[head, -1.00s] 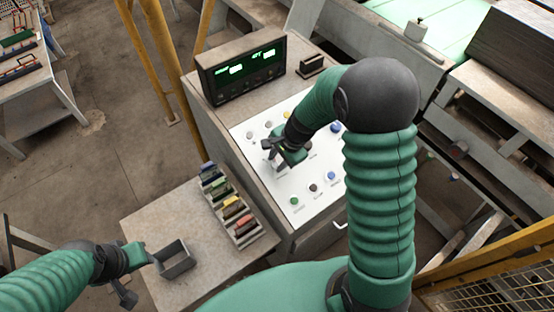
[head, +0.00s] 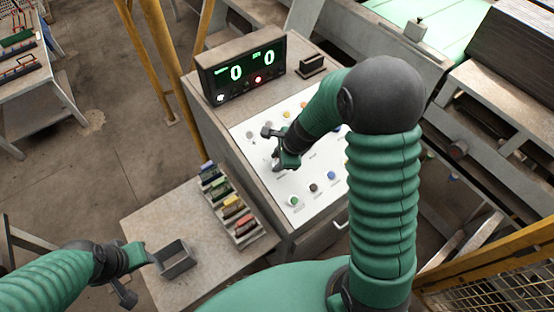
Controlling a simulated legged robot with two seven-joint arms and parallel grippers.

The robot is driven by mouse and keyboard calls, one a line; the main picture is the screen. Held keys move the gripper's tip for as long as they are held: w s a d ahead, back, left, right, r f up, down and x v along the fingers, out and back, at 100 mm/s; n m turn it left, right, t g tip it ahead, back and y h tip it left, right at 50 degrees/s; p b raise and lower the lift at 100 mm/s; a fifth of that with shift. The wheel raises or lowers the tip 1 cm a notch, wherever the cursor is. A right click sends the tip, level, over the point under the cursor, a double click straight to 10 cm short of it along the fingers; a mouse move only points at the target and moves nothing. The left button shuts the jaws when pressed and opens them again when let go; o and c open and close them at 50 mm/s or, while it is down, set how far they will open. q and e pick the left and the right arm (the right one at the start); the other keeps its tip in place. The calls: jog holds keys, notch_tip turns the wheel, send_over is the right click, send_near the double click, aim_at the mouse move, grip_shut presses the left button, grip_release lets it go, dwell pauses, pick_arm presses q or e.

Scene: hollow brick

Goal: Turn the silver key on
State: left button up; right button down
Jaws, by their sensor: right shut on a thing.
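The white control panel (head: 256,150) slopes on top of a grey cabinet and carries several coloured buttons and knobs. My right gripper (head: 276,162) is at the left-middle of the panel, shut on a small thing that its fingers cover. The silver key cannot be made out apart from the fingers, and its turn angle is hidden. My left gripper (head: 145,262) hangs at the lower left, close to a small open grey box, away from the panel. Whether its fingers are apart cannot be told.
A black display (head: 243,75) behind the panel shows two green zeros, with a red and a white light lit. The grey box (head: 174,260) and a rack of coloured pieces (head: 228,205) stand on a side table (head: 150,220). Yellow posts (head: 160,60) rise at the left.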

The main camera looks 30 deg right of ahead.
jog(key=shift+w+d+r, duration=0.15)
jog(key=shift+w+r, duration=0.05)
jog(key=c, duration=1.3)
grip_release()
jog(key=shift+o, duration=1.3)
jog(key=shift+s+f, duration=0.1)
jog(key=p+v, duration=0.1)
jog(key=v, duration=1.5)
jog(key=shift+s+r, duration=0.15)
jog(key=shift+r, duration=0.15)
jog(key=shift+d, duration=0.1)
